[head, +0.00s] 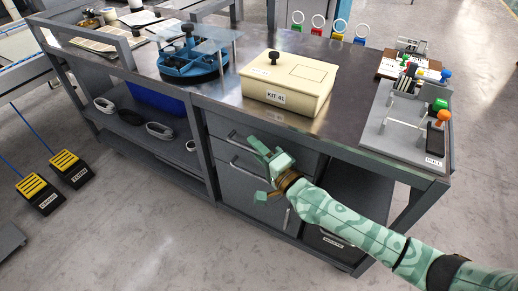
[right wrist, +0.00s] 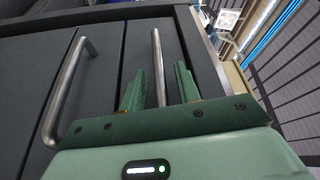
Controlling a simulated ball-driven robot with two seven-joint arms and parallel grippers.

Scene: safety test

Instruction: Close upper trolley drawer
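The upper drawer (head: 218,124) is in the grey workbench trolley, under its top, with a bar handle (head: 240,143). The lower drawer (head: 236,186) is below it, with its own handle (head: 238,166). I cannot tell if the upper drawer stands slightly out. My right gripper (head: 262,172) is in front of the drawers with its fingers apart, hiding part of both fronts. In the right wrist view, the upper handle (right wrist: 157,65) shows between the open fingers (right wrist: 160,88), with gaps on both sides; the lower handle (right wrist: 68,90) is to the left. My left gripper is out of view.
On the top are a cream box (head: 289,84), a blue round fixture (head: 193,66) and a grey fixture (head: 403,125) with coloured knobs. A shelf with a blue bin (head: 155,98) is left of the drawers. Yellow-black pedals (head: 69,168) lie on the floor. The floor in front is clear.

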